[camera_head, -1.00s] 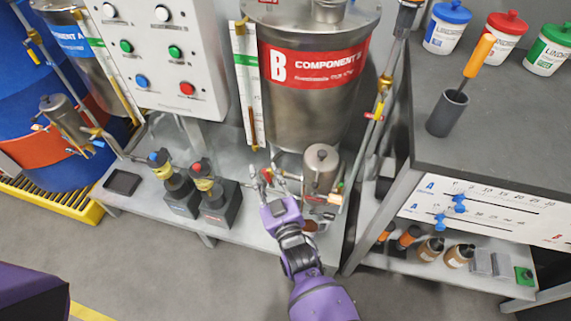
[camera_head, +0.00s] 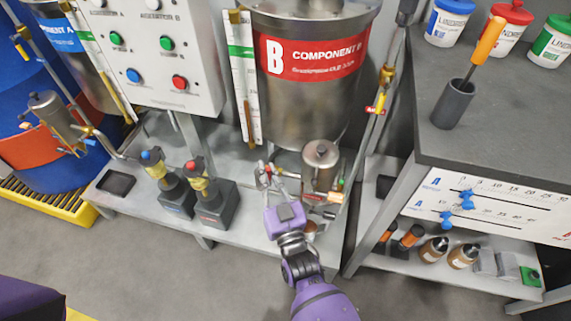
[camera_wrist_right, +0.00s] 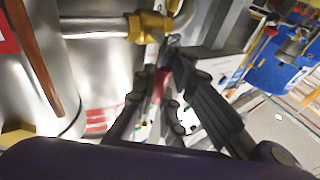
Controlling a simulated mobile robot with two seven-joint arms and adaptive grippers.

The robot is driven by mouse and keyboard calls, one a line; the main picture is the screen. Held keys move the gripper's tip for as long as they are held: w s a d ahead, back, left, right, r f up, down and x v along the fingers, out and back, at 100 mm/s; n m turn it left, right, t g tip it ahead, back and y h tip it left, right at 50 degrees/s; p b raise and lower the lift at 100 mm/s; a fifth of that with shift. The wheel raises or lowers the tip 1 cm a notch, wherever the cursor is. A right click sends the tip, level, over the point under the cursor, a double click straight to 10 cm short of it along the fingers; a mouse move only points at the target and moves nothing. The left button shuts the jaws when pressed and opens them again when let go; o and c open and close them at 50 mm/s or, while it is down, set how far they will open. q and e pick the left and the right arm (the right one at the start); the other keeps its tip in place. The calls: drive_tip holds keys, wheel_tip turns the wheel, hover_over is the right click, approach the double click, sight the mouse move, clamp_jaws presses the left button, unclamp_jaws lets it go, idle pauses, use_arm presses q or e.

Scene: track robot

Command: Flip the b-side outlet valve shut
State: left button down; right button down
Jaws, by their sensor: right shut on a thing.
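The Component B tank (camera_head: 305,105) is a steel drum with a red label, and its outlet is low at its front. In the right wrist view a brass valve body (camera_wrist_right: 150,26) sits on a steel pipe, with a red lever (camera_wrist_right: 160,86) just below it. My right gripper (camera_head: 265,178) is low in front of the tank; in the wrist view its dark fingers (camera_wrist_right: 168,68) are shut on the red lever, which they partly hide. In the head view the valve is too small and covered to make out. My left gripper is out of view.
A small steel canister (camera_head: 320,158) stands close to the right of my right gripper. Two dark pump units, one with a red knob (camera_head: 195,166), stand to its left on the grey bench (camera_head: 130,212). A dark workbench (camera_head: 530,110) is at the right.

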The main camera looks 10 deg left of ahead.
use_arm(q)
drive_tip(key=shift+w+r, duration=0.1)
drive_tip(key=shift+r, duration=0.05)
use_arm(e)
drive_tip(key=c, duration=1.8)
unclamp_jaws()
drive_tip(key=shift+d, duration=0.1)
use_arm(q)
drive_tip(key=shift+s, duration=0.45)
use_arm(e)
drive_tip(key=v, duration=1.2)
drive_tip(key=shift+f, duration=0.15)
